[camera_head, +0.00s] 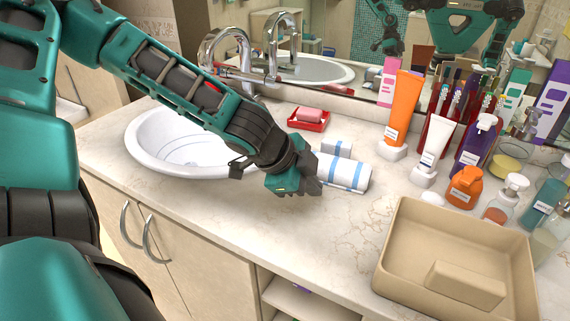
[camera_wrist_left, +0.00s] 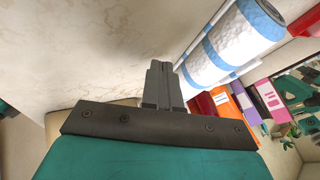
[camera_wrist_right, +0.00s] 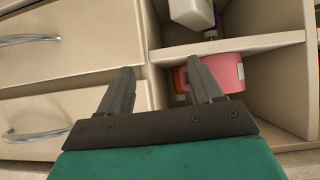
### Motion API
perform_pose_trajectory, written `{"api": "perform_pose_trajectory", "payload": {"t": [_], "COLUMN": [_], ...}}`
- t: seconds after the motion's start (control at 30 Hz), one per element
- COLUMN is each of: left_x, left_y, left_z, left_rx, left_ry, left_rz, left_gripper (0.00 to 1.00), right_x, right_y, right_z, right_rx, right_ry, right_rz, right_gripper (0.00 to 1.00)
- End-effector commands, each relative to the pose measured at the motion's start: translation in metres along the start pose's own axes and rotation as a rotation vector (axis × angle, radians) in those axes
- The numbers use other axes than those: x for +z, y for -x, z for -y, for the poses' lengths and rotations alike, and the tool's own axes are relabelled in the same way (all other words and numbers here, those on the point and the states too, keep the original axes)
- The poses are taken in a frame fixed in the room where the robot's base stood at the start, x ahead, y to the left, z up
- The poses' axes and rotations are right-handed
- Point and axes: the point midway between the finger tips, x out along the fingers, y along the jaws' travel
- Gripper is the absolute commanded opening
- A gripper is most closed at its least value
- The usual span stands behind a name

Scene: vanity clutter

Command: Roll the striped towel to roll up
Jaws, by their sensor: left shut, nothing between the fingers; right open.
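The striped towel (camera_head: 343,172), white with blue stripes, lies on the counter as a roll beside the basin. It also shows as a thick roll in the left wrist view (camera_wrist_left: 236,47). A small white piece with a blue stripe (camera_head: 337,147) shows just behind the roll; I cannot tell if it is a loose towel end. My left gripper (camera_head: 317,187) is at the roll's left end, shut and empty; in the left wrist view its fingers (camera_wrist_left: 161,66) are together, beside the roll. My right gripper (camera_wrist_right: 160,66) is open and empty in front of the cabinet, outside the head view.
A beige tray (camera_head: 400,230) stands at the front right. Behind the towel are a red soap dish (camera_head: 308,124), an orange tube (camera_head: 404,105) and several bottles. The white basin (camera_head: 150,140) is at left. The counter (camera_head: 300,225) in front of the towel is clear.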

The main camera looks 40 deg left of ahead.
Motion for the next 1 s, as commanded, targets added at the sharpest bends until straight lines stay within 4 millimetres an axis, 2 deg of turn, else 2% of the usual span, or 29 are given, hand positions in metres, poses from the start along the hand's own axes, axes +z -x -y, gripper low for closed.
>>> {"api": "perform_pose_trajectory", "payload": {"t": [0.07,0.1,0.43,1.0], "left_x": [0.003,0.001,0.0,0.003], "left_y": [0.003,0.013,0.056,0.097], "left_z": [0.001,0.003,0.002,0.0], "left_rx": [0.0,-0.004,-0.003,0.0], "left_ry": [0.002,0.001,0.002,-0.003], "left_rz": [0.0,-0.002,-0.003,0.001], "left_gripper": [0.0,0.0,0.0,0.0], "right_x": [-0.004,-0.007,-0.029,-0.03], "right_y": [0.002,0.006,0.021,0.02], "right_z": [0.0,-0.001,-0.002,0.001], "right_rx": [0.0,0.001,0.0,-0.001], "right_ry": [0.0,0.002,0.004,-0.006], "right_rz": [0.0,0.003,0.002,-0.001], "right_gripper": [0.65,0.65,0.65,0.65]}}
